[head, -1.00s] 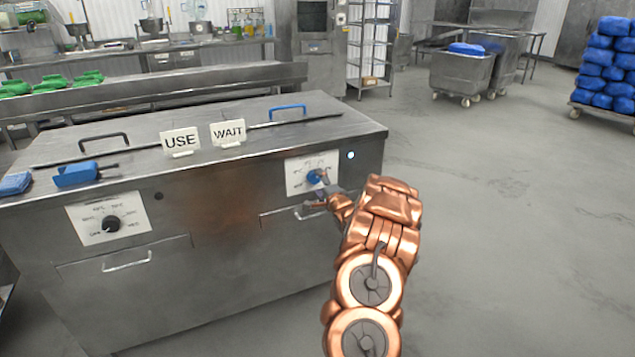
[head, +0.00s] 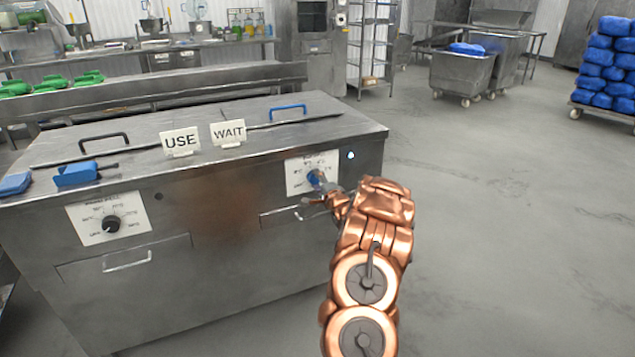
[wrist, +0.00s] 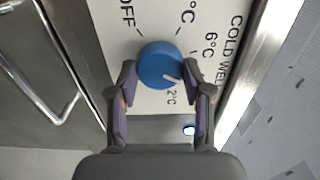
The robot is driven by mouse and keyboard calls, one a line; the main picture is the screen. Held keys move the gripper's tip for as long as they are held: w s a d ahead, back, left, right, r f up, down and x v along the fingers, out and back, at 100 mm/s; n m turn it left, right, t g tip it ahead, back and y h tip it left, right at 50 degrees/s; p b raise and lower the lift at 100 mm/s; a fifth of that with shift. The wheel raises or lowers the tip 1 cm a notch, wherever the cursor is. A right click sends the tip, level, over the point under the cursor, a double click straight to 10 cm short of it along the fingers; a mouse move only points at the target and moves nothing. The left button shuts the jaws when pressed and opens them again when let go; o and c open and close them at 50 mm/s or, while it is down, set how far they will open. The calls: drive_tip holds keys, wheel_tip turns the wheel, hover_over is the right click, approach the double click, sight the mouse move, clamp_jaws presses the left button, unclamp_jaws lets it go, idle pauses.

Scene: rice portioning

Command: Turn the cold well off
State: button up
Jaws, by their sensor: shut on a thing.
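The blue cold well knob (wrist: 160,64) sits on a white dial plate (wrist: 128,20) marked OFF and several temperatures. Its white pointer mark is toward the 2°C label, away from OFF. In the head view the knob (head: 315,177) is at the right of the steel unit's front. My gripper (wrist: 163,74) has a finger on either side of the knob and is shut on it. It also shows in the head view (head: 320,186), where it partly covers the dial. A small indicator light (wrist: 190,129) beside the plate is lit; it also shows in the head view (head: 350,155).
A black knob (head: 111,224) is on the left dial. A drawer handle (wrist: 65,105) is close beside the cold well plate. USE (head: 180,141) and WAIT (head: 228,132) signs stand on the unit's top.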

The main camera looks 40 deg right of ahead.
drive_tip(key=c, duration=0.3)
